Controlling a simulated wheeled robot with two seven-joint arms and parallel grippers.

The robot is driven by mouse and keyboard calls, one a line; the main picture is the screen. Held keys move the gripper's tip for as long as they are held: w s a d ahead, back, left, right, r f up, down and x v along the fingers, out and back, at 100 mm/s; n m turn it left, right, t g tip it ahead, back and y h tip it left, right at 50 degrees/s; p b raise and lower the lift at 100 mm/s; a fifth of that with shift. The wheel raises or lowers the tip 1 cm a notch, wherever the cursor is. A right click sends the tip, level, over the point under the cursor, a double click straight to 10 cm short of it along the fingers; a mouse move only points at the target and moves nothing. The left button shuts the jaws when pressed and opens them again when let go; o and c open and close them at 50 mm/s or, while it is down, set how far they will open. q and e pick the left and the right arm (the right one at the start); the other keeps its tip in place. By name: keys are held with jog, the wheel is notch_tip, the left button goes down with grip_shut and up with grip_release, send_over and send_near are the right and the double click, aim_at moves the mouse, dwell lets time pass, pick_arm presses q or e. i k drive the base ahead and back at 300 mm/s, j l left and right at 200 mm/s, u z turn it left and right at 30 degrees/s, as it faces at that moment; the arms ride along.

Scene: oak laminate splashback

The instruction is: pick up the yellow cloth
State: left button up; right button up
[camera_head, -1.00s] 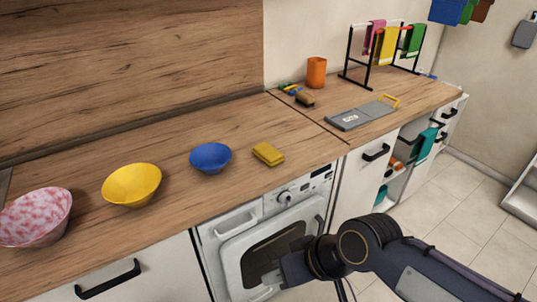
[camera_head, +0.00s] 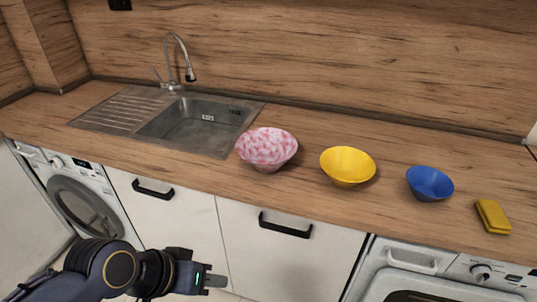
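A small yellow block-like item (camera_head: 493,216) that looks like a folded cloth or a sponge lies on the wooden counter at the far right. I cannot tell which it is. No hanging yellow cloth shows now. My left gripper (camera_head: 213,281) is low in front of the white cabinets, far to the left of the yellow item and below counter height. It is seen side-on, so its finger gap is hidden. My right gripper is out of view.
On the counter (camera_head: 320,205) stand a pink patterned bowl (camera_head: 267,147), a yellow bowl (camera_head: 347,165) and a blue bowl (camera_head: 429,183). A metal sink (camera_head: 198,125) with a tap (camera_head: 181,62) is behind left. White appliances (camera_head: 82,200) sit below the counter.

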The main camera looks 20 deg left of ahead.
aim_at(494, 220)
jog(key=i+l, duration=0.3)
jog(key=i+l+z, duration=0.15)
jog(key=i+l, duration=0.2)
jog(key=i, duration=0.15)
